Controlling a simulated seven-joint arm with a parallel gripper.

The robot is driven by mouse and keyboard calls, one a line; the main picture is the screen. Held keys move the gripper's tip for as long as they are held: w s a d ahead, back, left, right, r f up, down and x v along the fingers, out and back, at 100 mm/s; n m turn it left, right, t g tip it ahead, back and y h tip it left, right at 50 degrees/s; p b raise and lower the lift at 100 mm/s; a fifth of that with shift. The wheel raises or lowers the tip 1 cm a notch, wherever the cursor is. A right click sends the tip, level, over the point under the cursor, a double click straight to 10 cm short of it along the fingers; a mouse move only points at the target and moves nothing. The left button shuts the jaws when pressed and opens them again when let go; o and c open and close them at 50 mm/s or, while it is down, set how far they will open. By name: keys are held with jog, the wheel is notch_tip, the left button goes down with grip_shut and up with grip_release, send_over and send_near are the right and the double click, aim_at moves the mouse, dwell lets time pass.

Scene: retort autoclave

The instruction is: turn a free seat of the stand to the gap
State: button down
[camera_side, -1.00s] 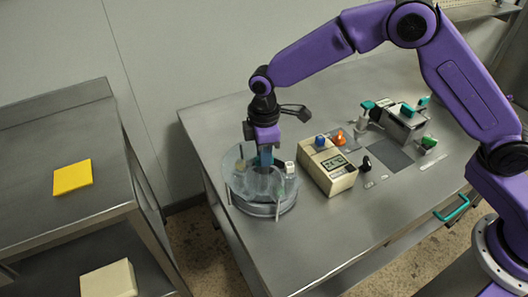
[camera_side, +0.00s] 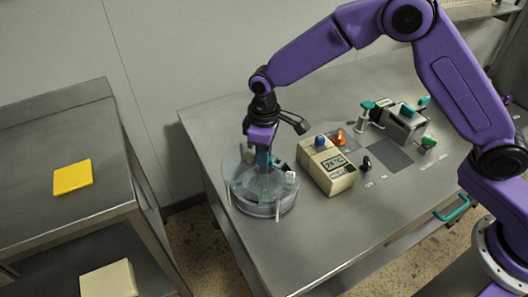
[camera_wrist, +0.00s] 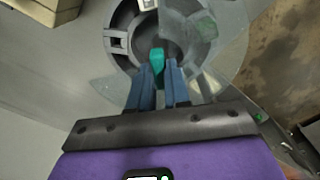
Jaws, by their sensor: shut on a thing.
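The round grey stand (camera_side: 263,208) sits near the left edge of the steel table, with a clear curved shield (camera_side: 236,176) around it. A white-capped item (camera_side: 290,175) shows at its right side. My gripper (camera_side: 263,160) points down over the stand's middle. In the wrist view its blue fingers (camera_wrist: 160,74) are shut on a teal handle (camera_wrist: 157,56) at the stand's centre. A square seat (camera_wrist: 117,42) on the left of the ring looks empty. A white item (camera_wrist: 147,4) is at the top. Clear panels and my fingers hide parts of the ring.
A beige box with a display (camera_side: 328,168) stands close to the right of the stand. A clamp-like device with teal and green parts (camera_side: 403,121) is farther right. A side bench (camera_side: 60,145) with a yellow pad (camera_side: 72,177) is at the left, across a floor gap.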

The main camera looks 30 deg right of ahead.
jog(key=shift+m, duration=2.5)
jog(key=shift+m, duration=0.4)
jog(key=c, duration=1.1)
grip_release()
notch_tip(320, 180, up, 18)
jog(key=shift+f, duration=0.25)
jog(key=s+d+f+n, duration=0.1)
jog(key=s+d+n, duration=0.2)
jog(key=s+d, duration=0.4)
jog(key=s+d+f+n, duration=0.2)
jog(key=s+d, duration=0.6)
jog(key=s, duration=0.5)
jog(key=s+d+f+n, duration=0.2)
jog(key=s+d+n, duration=0.2)
jog(key=s+d, duration=0.3)
jog(key=shift+s+d, duration=0.2)
jog(key=shift+s, duration=0.75)
jog(key=shift+s+d, duration=0.15)
jog(key=shift+s, duration=0.75)
